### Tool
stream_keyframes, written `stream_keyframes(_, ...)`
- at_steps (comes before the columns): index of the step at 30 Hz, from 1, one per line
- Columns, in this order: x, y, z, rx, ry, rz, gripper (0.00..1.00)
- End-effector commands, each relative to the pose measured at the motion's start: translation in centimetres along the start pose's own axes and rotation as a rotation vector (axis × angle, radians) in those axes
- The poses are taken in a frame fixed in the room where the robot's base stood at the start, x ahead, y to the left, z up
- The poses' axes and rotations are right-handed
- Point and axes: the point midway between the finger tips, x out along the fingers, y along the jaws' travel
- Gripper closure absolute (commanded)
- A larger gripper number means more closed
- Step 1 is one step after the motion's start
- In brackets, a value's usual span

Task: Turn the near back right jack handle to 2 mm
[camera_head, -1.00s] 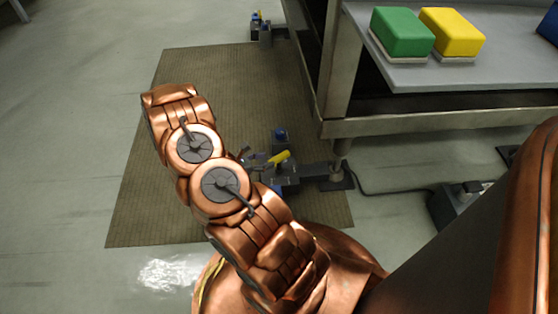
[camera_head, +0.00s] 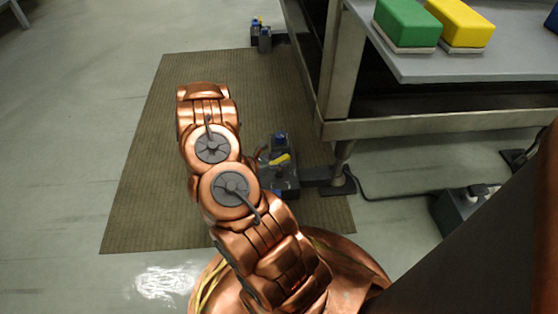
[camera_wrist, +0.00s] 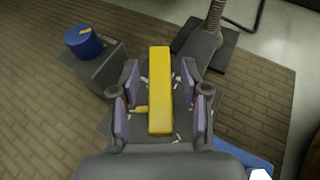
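The near jack (camera_head: 285,183) is a dark grey unit on the floor mat beside a table foot, with a blue knob (camera_head: 280,139) and a yellow handle (camera_head: 280,160) on top. In the wrist view the yellow handle (camera_wrist: 160,92) is a long bar running up the picture between my gripper's (camera_wrist: 160,82) two purple-padded fingers. The fingers are open, with a gap on each side of the bar. The blue knob (camera_wrist: 83,42) is to the upper left. In the head view my arm hides most of the gripper. I cannot read any scale.
The table (camera_head: 400,128) stands right of the jack; its foot (camera_wrist: 215,42) is just beyond the handle. Green (camera_head: 406,24) and yellow (camera_head: 460,22) blocks lie on the table. Another jack (camera_head: 262,38) is farther back. A cable (camera_head: 395,191) runs right. The mat (camera_head: 150,160) is clear to the left.

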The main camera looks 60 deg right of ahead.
Motion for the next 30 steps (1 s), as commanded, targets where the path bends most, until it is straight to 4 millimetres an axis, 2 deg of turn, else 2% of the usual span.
stream_keyframes(1, -0.01, 0.0, -0.01, 0.0, 0.0, 0.0, 0.62)
stream_keyframes(12, -0.02, -0.01, -0.02, 0.0, 0.0, 0.0, 1.0)
stream_keyframes(30, -0.22, 0.08, 0.46, 0.014, 0.001, -0.033, 1.0)
